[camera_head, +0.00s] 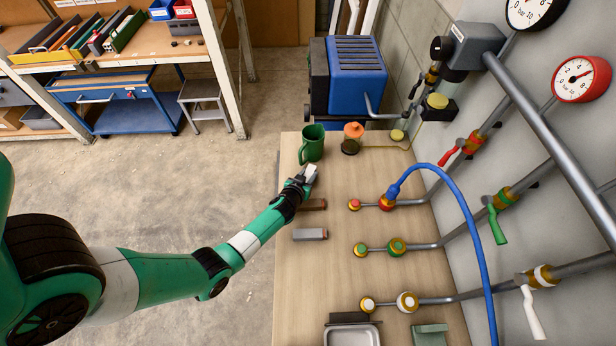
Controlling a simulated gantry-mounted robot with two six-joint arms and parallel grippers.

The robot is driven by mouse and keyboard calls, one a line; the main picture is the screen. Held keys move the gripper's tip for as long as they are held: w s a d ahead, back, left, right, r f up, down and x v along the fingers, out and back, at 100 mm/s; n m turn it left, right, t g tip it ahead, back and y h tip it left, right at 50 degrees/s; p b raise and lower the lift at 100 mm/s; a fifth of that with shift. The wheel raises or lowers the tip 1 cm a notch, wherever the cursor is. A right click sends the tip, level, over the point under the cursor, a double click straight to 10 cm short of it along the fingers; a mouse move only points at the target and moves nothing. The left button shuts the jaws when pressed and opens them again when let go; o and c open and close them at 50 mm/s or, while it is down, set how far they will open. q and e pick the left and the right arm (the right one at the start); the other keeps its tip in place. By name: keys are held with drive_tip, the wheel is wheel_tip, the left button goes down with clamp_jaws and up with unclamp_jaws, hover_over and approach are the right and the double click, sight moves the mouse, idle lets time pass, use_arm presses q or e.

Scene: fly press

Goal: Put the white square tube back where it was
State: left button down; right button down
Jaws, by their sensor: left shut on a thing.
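My left gripper (305,178) reaches in from the left over the far part of the wooden bench (345,285). It is shut on a small white piece that looks like the white square tube (312,170). Only the end of it shows past the fingers, just in front of the green mug (311,143). I cannot tell whether it touches the bench or the mug. A grey bar (310,234) and a brown bar (314,204) lie on the bench nearer than the gripper. My right gripper is not in view.
Pipes with colored valve fittings (396,246) stick out from the right wall, and a blue hose (466,215) arches there. An orange-topped jar (352,135) stands right of the mug. A metal tray (352,335) sits at the near edge.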

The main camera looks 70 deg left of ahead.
use_arm(q)
drive_tip(key=shift+f, duration=0.15)
drive_tip(key=c, duration=0.8)
unclamp_jaws()
drive_tip(key=p+v, duration=0.6)
drive_tip(key=v, duration=0.5)
drive_tip(key=shift+s+d+r+p, duration=0.1)
drive_tip(key=shift+d+r+p, duration=0.15)
drive_tip(key=shift+p, duration=0.15)
drive_tip(key=shift+s+d+r, duration=0.1)
drive_tip(key=shift+s+d, duration=0.1)
drive_tip(key=shift+s, duration=0.05)
